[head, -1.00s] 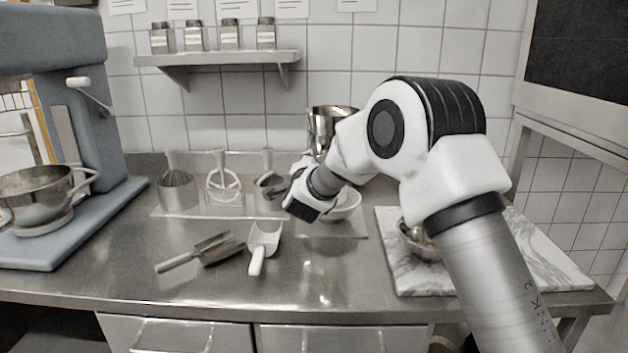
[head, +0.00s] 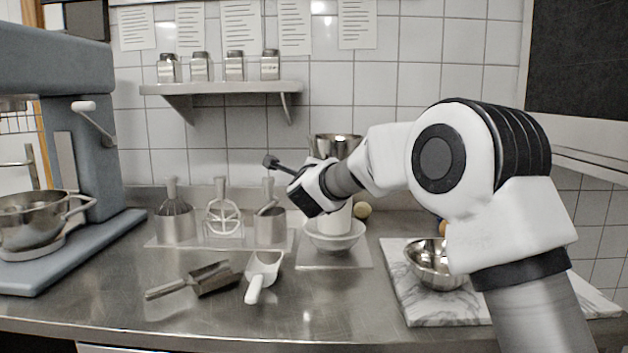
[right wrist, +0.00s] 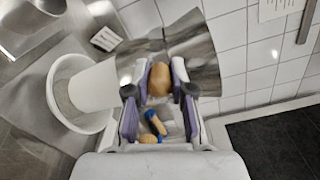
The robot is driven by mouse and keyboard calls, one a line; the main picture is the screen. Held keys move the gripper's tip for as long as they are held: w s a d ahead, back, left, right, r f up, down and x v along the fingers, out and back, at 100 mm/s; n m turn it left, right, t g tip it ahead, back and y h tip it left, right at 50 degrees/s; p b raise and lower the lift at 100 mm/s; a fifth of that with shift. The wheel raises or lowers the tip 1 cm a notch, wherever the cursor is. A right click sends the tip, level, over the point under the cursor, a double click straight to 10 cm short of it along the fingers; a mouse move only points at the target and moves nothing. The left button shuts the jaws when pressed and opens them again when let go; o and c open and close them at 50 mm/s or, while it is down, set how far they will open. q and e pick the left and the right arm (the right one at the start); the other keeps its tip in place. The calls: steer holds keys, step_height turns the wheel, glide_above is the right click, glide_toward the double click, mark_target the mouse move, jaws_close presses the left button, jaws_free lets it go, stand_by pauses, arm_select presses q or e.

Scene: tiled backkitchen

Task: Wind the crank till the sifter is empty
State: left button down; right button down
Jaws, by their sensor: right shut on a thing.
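The metal sifter (head: 338,147) stands upright behind my right forearm, above a white bowl (head: 335,240) on the counter. A white column (head: 337,216) shows between sifter and bowl; I cannot tell whether it is falling flour or a solid part. In the right wrist view, my right gripper (right wrist: 158,82) is shut on the brown crank knob (right wrist: 159,76), between its purple pads. The shiny sifter wall (right wrist: 190,55) is just beyond, and the bowl (right wrist: 56,92) is at left. The sifter's inside is hidden. My left gripper is not in view.
Holders with utensils (head: 222,218) stand left of the bowl. A metal bowl (head: 432,264) sits on a marble board (head: 410,302) at right. A mixer (head: 88,150) stands at far left.

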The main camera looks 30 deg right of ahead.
steer(key=shift+r, duration=0.2)
stand_by(0.4)
steer(key=c, duration=1)
jaws_free()
steer(key=shift+w+f, duration=0.15)
steer(key=shift+w, duration=0.05)
steer(key=v, duration=1.2)
